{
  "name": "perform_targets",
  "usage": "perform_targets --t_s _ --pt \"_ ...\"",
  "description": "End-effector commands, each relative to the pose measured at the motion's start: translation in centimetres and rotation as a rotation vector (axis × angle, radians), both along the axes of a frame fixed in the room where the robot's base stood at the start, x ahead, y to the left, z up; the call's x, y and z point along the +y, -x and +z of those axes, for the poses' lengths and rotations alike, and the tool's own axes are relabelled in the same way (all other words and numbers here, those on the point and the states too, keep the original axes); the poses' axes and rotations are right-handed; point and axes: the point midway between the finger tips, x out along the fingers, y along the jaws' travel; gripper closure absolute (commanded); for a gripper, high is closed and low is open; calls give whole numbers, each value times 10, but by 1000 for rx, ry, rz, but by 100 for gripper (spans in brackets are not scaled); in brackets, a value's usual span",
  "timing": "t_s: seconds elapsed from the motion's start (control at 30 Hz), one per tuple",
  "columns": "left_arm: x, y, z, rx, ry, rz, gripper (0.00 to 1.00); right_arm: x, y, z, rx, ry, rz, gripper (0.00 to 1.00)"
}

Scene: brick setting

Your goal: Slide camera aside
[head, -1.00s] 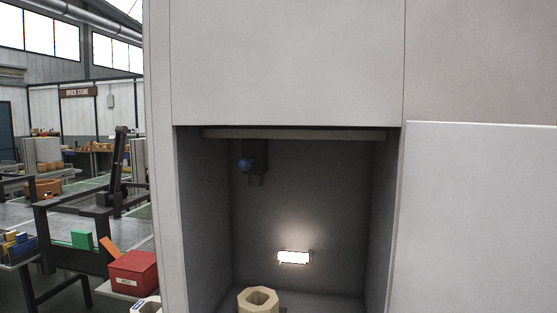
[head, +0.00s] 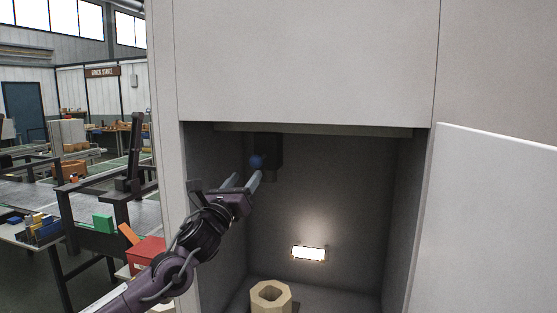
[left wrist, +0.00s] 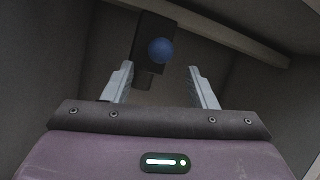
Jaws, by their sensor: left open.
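The camera (head: 269,150) is a dark box with a round blue part on its front, hanging under the top rail inside the grey recess. It also shows in the left wrist view (left wrist: 146,40), between and beyond my fingers. My left gripper (head: 243,180) is open and empty, reaching from the lower left towards the camera. In the left wrist view its two fingers (left wrist: 158,85) are spread apart, with the blue part seen between their tips. I cannot tell whether a finger touches the camera. My right gripper is not in view.
The recess has side walls and a top rail (head: 310,130). A lit lamp (head: 309,253) is on its back wall, and a tan octagonal hollow block (head: 270,296) stands on its floor. A white panel (head: 490,220) stands at right. A red box (head: 147,252) is at left.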

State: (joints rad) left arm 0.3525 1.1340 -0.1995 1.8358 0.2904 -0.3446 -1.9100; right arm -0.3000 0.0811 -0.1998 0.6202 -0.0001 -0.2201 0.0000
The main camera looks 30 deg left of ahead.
Motion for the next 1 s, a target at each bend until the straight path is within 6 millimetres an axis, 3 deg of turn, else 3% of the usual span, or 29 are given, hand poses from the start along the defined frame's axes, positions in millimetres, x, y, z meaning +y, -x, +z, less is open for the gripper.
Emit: perform_targets --t_s 0.13,0.3,0.6,0.97,1.0 --pt "1 -7 13 -9 -12 3 48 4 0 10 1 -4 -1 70" --pt "4 -31 25 -9 -8 4 48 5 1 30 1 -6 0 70" --pt "7 -66 34 -6 -10 2 48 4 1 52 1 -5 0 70" --pt "7 -70 32 -4 -12 1 48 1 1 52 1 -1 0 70" --pt "7 -70 32 -4 -12 1 53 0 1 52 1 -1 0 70"
